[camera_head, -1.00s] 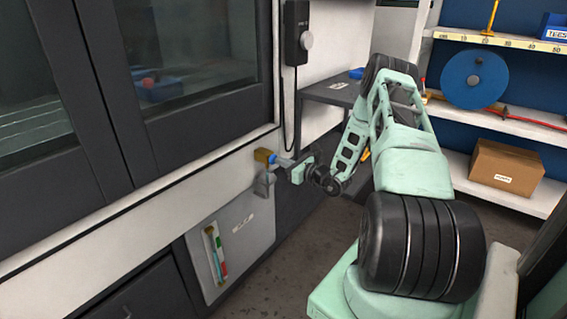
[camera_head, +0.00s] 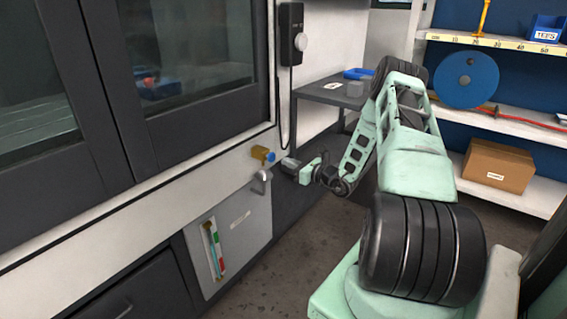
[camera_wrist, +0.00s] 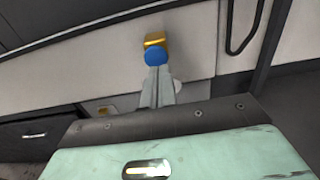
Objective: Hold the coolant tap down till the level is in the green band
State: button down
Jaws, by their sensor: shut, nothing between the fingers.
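The coolant tap (camera_head: 259,153) is a small brass block with a blue round button (camera_head: 270,157) on the machine's pale front. The button and brass block also show in the wrist view (camera_wrist: 156,56), just beyond my fingertips. My gripper (camera_head: 284,162) is shut and empty, to the right of the button with a small gap in the head view. In the wrist view its grey fingers (camera_wrist: 157,72) are together and point at the button. A level gauge (camera_head: 214,249) with a tube and coloured bands, green and red among them, is on the grey panel below. The exact level is too small to read.
A grey curved spout or funnel (camera_head: 261,180) sits just under the tap. A control pendant (camera_head: 291,34) hangs above on the machine with its cable. A dark table (camera_head: 330,94) stands behind my arm. Shelves with a cardboard box (camera_head: 497,165) are at the right.

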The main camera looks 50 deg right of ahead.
jog(key=s+d, duration=0.1)
jog(key=s, duration=0.8)
jog(key=shift+f, duration=0.15)
jog(key=shift+d, duration=0.1)
